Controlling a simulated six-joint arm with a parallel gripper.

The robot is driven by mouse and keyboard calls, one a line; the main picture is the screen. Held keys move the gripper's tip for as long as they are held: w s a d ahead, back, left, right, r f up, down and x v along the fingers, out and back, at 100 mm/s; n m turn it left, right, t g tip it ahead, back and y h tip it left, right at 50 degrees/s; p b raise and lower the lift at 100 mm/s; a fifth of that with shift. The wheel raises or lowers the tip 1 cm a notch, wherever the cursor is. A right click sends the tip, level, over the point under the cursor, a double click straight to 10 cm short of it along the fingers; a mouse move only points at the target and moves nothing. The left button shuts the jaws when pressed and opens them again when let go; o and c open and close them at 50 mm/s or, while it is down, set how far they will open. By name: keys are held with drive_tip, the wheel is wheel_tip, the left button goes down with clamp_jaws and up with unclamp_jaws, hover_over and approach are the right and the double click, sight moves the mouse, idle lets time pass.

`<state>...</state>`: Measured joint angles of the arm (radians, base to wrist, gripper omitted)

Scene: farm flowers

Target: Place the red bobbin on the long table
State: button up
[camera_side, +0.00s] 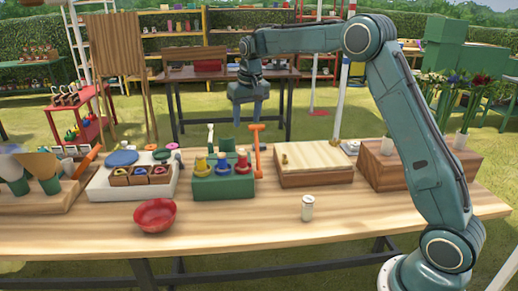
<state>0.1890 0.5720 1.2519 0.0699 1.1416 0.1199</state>
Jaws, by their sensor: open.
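A red bobbin-like piece (242,161) stands upright at the right end of a green block (222,188), beside a blue one (222,164) and a yellow one (201,166). The green block is on the long wooden table (250,223) in front. My gripper (248,116) points down, open, with nothing visible between its fingers. In the picture it appears above the red piece, apart from it and further back. Its fingertips are small and their detail is hard to make out.
A red bowl (155,215) and a small white jar (307,208) stand near the front. A white tray (133,188) is left of the green block, an orange upright tool (257,150) right of it, then a wooden box (313,165). The table's front middle is mostly bare.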

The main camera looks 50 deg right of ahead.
sight(243, 153)
drive_tip(key=w+f, duration=0.1)
drive_tip(key=d+f, duration=0.1)
drive_tip(key=w+f, duration=0.1)
drive_tip(key=shift+w+d+f, duration=0.15)
drive_tip(key=shift+w+d, duration=0.15)
drive_tip(key=shift+f, duration=0.1)
drive_tip(key=shift+w+d+f, duration=0.1)
drive_tip(key=shift+w+f, duration=0.1)
drive_tip(key=shift+f, duration=1.15)
drive_tip(key=shift+w+d+f, duration=0.1)
drive_tip(key=shift+w+f, duration=0.05)
drive_tip(key=shift+f, duration=1.25)
drive_tip(key=shift+w+d+f, duration=0.1)
drive_tip(key=shift+w+f, duration=0.1)
drive_tip(key=shift+f, duration=1.15)
drive_tip(key=shift+w+d+f, duration=0.1)
drive_tip(key=shift+w+f, duration=0.15)
drive_tip(key=shift+f, duration=1.05)
drive_tip(key=shift+w+d+f, duration=0.1)
drive_tip(key=shift+w+f, duration=0.1)
drive_tip(key=shift+f, duration=1.05)
drive_tip(key=shift+a, duration=0.1)
drive_tip(key=c, duration=1)
